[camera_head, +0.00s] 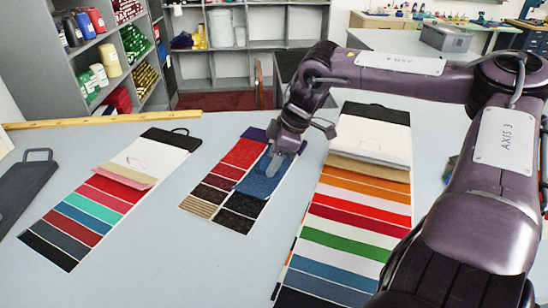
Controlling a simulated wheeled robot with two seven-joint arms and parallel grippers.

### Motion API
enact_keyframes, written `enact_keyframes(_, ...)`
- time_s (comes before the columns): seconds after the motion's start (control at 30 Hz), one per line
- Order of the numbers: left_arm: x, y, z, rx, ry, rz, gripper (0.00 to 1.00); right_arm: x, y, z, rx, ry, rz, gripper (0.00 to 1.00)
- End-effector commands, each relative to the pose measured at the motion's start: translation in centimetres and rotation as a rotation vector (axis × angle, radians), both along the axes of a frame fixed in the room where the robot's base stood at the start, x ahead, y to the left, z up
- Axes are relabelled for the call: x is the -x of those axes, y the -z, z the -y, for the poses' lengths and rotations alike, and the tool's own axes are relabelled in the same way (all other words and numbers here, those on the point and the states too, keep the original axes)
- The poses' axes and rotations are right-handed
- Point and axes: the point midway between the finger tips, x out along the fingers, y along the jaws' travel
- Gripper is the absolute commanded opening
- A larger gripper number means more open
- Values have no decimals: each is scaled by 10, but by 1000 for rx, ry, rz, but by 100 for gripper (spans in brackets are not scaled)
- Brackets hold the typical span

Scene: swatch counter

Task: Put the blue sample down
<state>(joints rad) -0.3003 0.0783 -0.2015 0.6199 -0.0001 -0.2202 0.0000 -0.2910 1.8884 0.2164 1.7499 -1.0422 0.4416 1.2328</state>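The blue sample (260,184) is a dark blue, denim-like piece over the right column of the middle swatch card (215,181). My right gripper (275,164) reaches down from the upper right, with its fingertips at the upper part of the blue sample. The fingers look close together and shut on it. The gripper hides part of the sample and of the card's top. I cannot tell whether the sample's lower edge touches the card. My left gripper is not in view.
A striped swatch card with a white top (366,135) lies at right, partly behind my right arm. Another striped card (97,205) lies at left, beside a dark board with a handle (22,185). A wooden strip (95,120) runs along the back-left edge. Bare counter shows between the cards.

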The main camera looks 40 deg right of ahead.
Motion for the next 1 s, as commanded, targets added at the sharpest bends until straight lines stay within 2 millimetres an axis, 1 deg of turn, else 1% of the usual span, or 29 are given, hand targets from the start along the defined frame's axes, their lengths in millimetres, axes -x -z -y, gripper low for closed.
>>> enact_keyframes(0.03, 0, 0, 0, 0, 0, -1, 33, 0, 0, 0, 0, 0, 0, 55)
enact_keyframes(0.13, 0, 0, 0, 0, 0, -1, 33, 0, 0, 0, 0, 0, 0, 68)
enact_keyframes(0.17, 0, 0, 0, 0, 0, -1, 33, 0, 0, 0, 0, 0, 0, 71)
enact_keyframes(0.4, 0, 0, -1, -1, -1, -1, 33, 0, -1, 0, 0, 0, 0, 71)
enact_keyframes(0.5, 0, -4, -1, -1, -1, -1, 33, 0, -6, 0, -1, 0, 1, 71)
enact_keyframes(0.57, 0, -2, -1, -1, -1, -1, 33, 0, -10, 1, 0, 0, 4, 71)
enact_keyframes(0.67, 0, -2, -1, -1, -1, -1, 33, 4, -23, 5, 1, 1, 5, 71)
enact_keyframes(1.0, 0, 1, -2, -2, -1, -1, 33, 25, -88, 25, 2, 3, 4, 71)
